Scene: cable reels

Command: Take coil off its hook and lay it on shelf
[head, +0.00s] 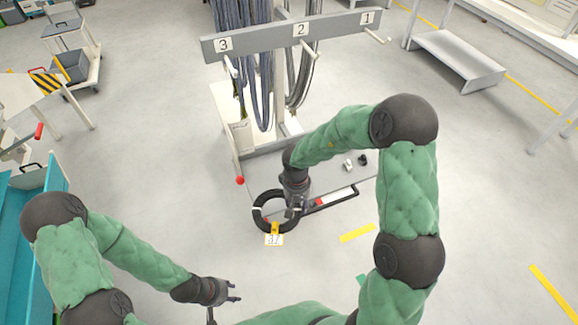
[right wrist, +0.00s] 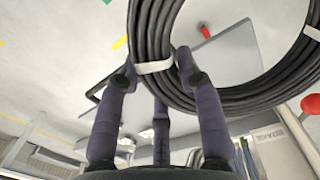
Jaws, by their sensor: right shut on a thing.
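The black coil (head: 257,213), a ring of cable with pale ties and a yellow-and-white tag (head: 274,239), hangs from my right gripper (head: 296,207). In the right wrist view the fingers (right wrist: 158,85) close around one side of the coil (right wrist: 150,35) at a pale tie. The coil is off the hooks, in front of the grey low shelf (head: 335,172) at the foot of the rack; I cannot tell its height over the shelf edge. My left gripper (head: 236,291) is empty, with its fingers spread, low in front of me.
The rack's crossbar (head: 260,40) carries plates 3, 2 and 1; dark cables (head: 262,85) hang from it, and the peg at 1 (head: 377,38) is bare. Small items (head: 349,164) lie on the shelf. A red ball (head: 240,181) marks its left side. A teal cabinet (head: 20,240) stands left.

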